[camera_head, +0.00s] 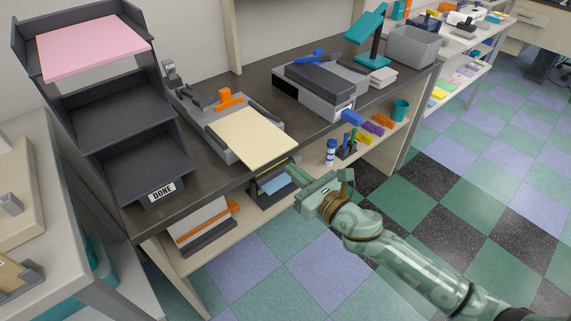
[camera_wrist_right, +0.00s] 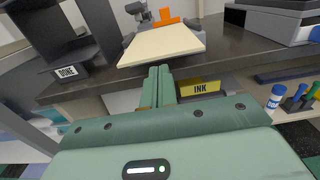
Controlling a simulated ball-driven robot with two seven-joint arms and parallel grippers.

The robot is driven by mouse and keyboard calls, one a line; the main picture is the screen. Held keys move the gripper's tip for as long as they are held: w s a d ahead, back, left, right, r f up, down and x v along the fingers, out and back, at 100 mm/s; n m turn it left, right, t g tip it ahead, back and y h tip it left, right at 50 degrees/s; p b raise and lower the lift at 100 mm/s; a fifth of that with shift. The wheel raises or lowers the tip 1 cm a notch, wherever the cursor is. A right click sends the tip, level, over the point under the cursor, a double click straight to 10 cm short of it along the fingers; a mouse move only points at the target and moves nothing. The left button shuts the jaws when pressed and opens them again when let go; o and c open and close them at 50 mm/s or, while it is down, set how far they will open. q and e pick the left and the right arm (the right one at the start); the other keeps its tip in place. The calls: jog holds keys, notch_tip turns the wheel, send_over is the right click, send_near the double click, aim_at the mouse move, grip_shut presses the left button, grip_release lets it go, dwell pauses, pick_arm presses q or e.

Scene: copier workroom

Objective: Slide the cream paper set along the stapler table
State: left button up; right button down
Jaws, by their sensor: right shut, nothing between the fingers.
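The cream paper set (camera_head: 252,137) lies on a grey stapler device with an orange part (camera_head: 226,97) on the dark tabletop. Its front end reaches out past the table's front edge. In the right wrist view the cream paper set (camera_wrist_right: 163,45) is just ahead of the fingertips. My right gripper (camera_head: 292,172) is shut and empty, in front of the table edge and a little below the paper's overhanging end. In the right wrist view its two fingers (camera_wrist_right: 159,72) are pressed together. A gap to the paper cannot be judged surely. My left gripper is not in view.
A dark tray tower with pink paper (camera_head: 92,42) and a DONE label (camera_head: 162,190) stands left. A grey machine (camera_head: 318,84) and a teal lamp (camera_head: 371,35) stand right along the table (camera_head: 187,200).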

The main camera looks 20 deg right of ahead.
jog(key=x, duration=0.3)
jog(key=shift+w+a+b, duration=0.15)
jog(key=shift+w+b, duration=0.15)
